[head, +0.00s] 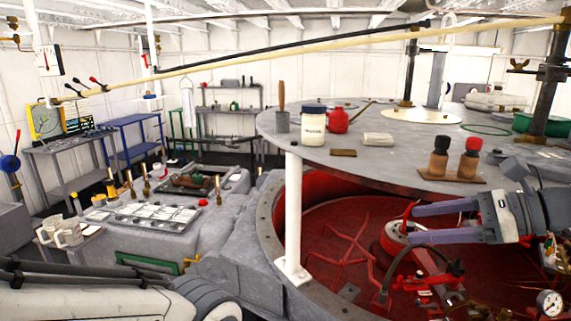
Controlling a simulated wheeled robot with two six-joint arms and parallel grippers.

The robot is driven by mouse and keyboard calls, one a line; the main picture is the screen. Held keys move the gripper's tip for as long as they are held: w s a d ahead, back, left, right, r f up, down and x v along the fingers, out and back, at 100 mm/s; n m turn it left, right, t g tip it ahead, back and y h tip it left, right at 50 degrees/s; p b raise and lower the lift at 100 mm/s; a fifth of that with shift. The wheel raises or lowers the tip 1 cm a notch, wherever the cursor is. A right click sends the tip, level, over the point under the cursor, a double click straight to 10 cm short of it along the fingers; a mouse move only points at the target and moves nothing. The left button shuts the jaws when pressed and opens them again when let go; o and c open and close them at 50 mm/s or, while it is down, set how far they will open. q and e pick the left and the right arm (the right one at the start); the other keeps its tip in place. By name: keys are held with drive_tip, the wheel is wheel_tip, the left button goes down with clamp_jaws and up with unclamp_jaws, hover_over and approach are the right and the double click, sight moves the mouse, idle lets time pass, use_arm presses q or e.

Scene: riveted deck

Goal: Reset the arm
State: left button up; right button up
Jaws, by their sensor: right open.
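My right gripper (414,223) comes in from the right, below the edge of the grey round table top. Its two long purple-grey fingers point left and stand apart, with nothing seen held between them. A red round fitting with a pale top (393,238) shows just beyond the fingertips; I cannot tell whether they touch it. My left gripper is not in view.
A white post (293,215) stands left of the red basin (330,225). Hoses and a gauge (549,303) crowd the lower right.

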drive_tip(key=s+a+f+n+g+h+b, duration=0.1)
drive_tip(key=s+a+f+n+g, duration=0.25)
drive_tip(key=a+f+n, duration=0.35)
drive_tip(key=s+a+f+n+g+h, duration=0.2)
drive_tip(key=s+a+f+n+g, duration=0.15)
drive_tip(key=a, duration=0.55)
drive_tip(key=s+a+f+n+h, duration=0.2)
drive_tip(key=s+f+n, duration=0.3)
drive_tip(key=n, duration=0.5)
drive_tip(key=s+a+f+n+h+b, duration=0.1)
drive_tip(key=s+a+f+n+h, duration=0.2)
drive_tip(key=s+f+n, duration=0.3)
drive_tip(key=n+h, duration=0.1)
drive_tip(key=n, duration=0.3)
drive_tip(key=shift+s+a+f+g+h, duration=0.15)
drive_tip(key=shift+a+f+g+h, duration=0.15)
